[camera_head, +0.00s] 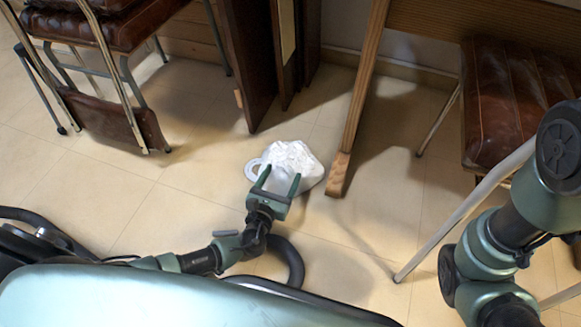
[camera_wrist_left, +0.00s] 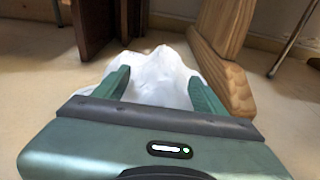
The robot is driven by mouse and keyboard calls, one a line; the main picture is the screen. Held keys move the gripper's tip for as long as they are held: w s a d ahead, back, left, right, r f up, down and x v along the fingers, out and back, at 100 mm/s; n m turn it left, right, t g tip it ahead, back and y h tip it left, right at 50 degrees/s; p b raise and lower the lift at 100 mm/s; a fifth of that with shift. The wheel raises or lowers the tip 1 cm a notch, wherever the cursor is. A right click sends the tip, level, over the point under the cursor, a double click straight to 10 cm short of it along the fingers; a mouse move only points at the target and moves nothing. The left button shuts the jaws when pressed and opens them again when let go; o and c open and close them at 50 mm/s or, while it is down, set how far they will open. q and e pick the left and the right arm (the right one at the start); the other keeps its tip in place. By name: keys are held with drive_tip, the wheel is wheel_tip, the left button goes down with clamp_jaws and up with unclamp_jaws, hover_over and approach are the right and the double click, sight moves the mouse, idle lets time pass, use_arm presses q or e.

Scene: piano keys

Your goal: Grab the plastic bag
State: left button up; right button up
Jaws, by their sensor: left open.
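The white plastic bag (camera_head: 294,160) lies crumpled on the tiled floor, with a loop-like handle at its left side in the head view. My left gripper (camera_head: 277,181) is open, and its two green fingers reach over the near side of the bag. In the left wrist view the bag (camera_wrist_left: 158,78) fills the space between and beyond the fingertips of the left gripper (camera_wrist_left: 160,84). I cannot tell whether the fingers touch it. My right arm shows at the right of the head view, but its gripper is out of view.
A wooden leg with a foot (camera_head: 340,172) stands just right of the bag. Dark wooden panels (camera_head: 249,60) stand behind it. A brown chair (camera_head: 95,30) is at the upper left and another brown seat (camera_head: 515,95) at the right. The floor left of the bag is clear.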

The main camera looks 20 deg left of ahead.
sight(290, 163)
use_arm(q)
drive_tip(key=w+b, duration=0.2)
drive_tip(key=w, duration=0.1)
drive_tip(key=w+b, duration=0.1)
drive_tip(key=shift+w+d+f, duration=0.35)
drive_tip(key=shift+d+f, duration=0.05)
drive_tip(key=shift+w, duration=0.4)
drive_tip(key=shift+r, duration=0.1)
drive_tip(key=c, duration=1.4)
